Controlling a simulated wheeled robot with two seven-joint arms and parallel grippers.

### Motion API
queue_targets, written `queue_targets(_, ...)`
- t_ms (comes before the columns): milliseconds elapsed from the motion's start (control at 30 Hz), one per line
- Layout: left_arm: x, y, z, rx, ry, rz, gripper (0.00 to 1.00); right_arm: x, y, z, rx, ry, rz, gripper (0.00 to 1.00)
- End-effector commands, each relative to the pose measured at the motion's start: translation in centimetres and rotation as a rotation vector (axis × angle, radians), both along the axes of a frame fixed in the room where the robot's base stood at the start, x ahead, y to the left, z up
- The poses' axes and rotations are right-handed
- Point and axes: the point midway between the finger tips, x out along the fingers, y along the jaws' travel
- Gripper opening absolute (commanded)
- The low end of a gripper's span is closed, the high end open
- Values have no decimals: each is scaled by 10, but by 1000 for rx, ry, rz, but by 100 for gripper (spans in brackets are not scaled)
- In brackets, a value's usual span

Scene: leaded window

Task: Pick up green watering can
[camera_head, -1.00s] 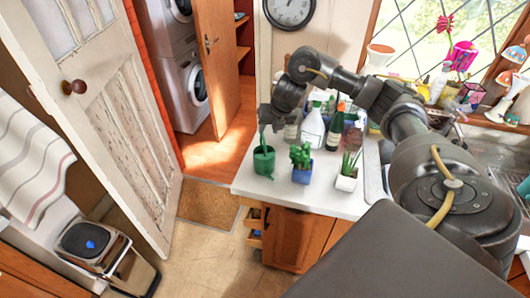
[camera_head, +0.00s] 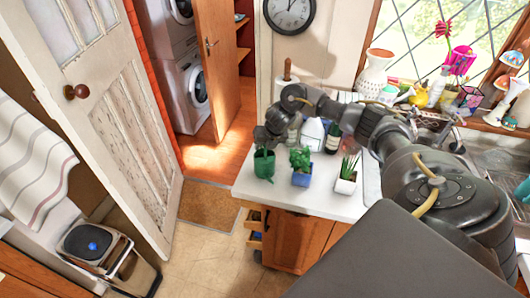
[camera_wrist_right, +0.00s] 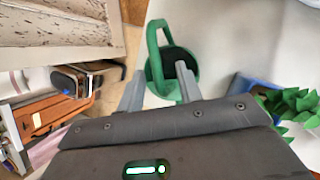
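The green watering can (camera_head: 264,165) stands upright at the front left corner of the white counter (camera_head: 325,207). My right gripper (camera_head: 265,139) is just above and behind it, partly covering its top. In the right wrist view the can (camera_wrist_right: 181,57) shows with its arched handle. The two fingers of my right gripper (camera_wrist_right: 160,69) are apart there; the right finger overlaps the can's body and the left one lies just left of it. I cannot tell whether they touch the can. My left gripper is out of view.
A blue pot with a green plant (camera_head: 301,175) and a white pot with a plant (camera_head: 346,180) stand right of the can. Bottles (camera_head: 333,137) stand behind. Floor (camera_head: 210,250) is open left of the counter; a white door (camera_head: 115,110) stands farther left.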

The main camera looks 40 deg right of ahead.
Motion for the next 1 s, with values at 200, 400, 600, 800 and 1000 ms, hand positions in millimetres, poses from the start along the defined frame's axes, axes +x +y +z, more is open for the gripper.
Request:
queue_targets(200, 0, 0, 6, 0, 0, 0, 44, 8, 0, -15, 1, -1, -1, 36)
queue_targets(400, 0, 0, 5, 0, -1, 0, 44, 8, 0, -16, 1, -2, 1, 36)
queue_targets(600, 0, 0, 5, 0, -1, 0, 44, 8, 0, -16, 1, -2, 1, 9)
queue_targets(800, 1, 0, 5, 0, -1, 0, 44, 8, 0, -16, 1, -2, 1, 0)
queue_targets(1000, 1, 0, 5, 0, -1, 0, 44, 9, 0, -14, 2, -5, 0, 0)
